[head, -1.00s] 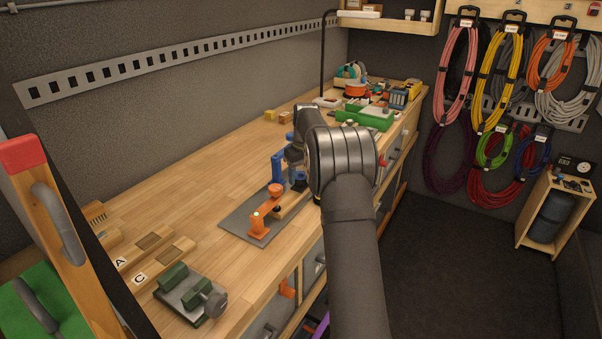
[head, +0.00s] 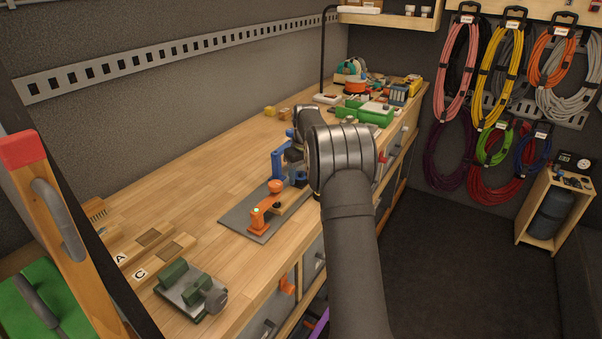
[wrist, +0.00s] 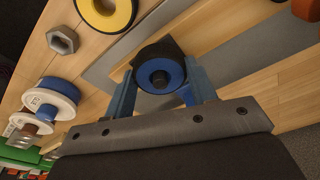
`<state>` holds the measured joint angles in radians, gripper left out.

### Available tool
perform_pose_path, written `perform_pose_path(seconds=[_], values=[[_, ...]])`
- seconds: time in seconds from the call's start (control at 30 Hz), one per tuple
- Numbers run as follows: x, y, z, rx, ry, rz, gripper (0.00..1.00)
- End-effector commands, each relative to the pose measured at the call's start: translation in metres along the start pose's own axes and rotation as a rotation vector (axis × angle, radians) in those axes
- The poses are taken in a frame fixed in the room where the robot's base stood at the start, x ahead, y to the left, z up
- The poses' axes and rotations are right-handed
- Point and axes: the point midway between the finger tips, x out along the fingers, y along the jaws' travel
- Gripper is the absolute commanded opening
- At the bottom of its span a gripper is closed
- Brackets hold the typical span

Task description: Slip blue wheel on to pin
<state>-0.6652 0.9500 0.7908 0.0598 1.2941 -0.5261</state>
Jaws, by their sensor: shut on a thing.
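In the wrist view my gripper (wrist: 160,88) is shut on the blue wheel (wrist: 146,70), one blue-grey finger on either side. The wheel shows as a blue ring with a dark round centre. Whether that centre is the pin or an open hole I cannot tell. A black block or rim shows just beyond the wheel, over a grey plate (wrist: 225,62). In the head view the grey plate (head: 232,221) lies on the bench, and my wrist hides most of the gripper and wheel. The pin cannot be made out clearly.
An orange bracket (head: 259,219) and an orange knob (head: 275,186) stand on the near part of the plate. A yellow ring (wrist: 122,14), a hex nut (wrist: 62,40) and a blue-and-white spool (wrist: 52,93) lie beside it.

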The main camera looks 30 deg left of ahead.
Motion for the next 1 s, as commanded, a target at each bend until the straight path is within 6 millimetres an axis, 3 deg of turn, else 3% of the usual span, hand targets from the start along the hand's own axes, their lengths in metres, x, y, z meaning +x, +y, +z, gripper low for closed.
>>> perform_pose_path(seconds=[0.2,0.23,0.33,0.53,0.63,1.0], values=[[0.0009,0.0000,0.0001,0.000,0.000,0.000,0.28],[0.0009,0.0000,0.0001,0.000,0.000,0.000,0.55],[0.0009,0.0000,0.0001,0.000,0.000,0.000,0.75],[0.0009,0.0000,0.0001,0.000,0.000,0.000,0.77],[0.0011,0.0000,0.0002,0.000,0.000,0.000,0.91],[-0.0032,0.0001,-0.0005,0.000,0.000,0.000,0.91]])
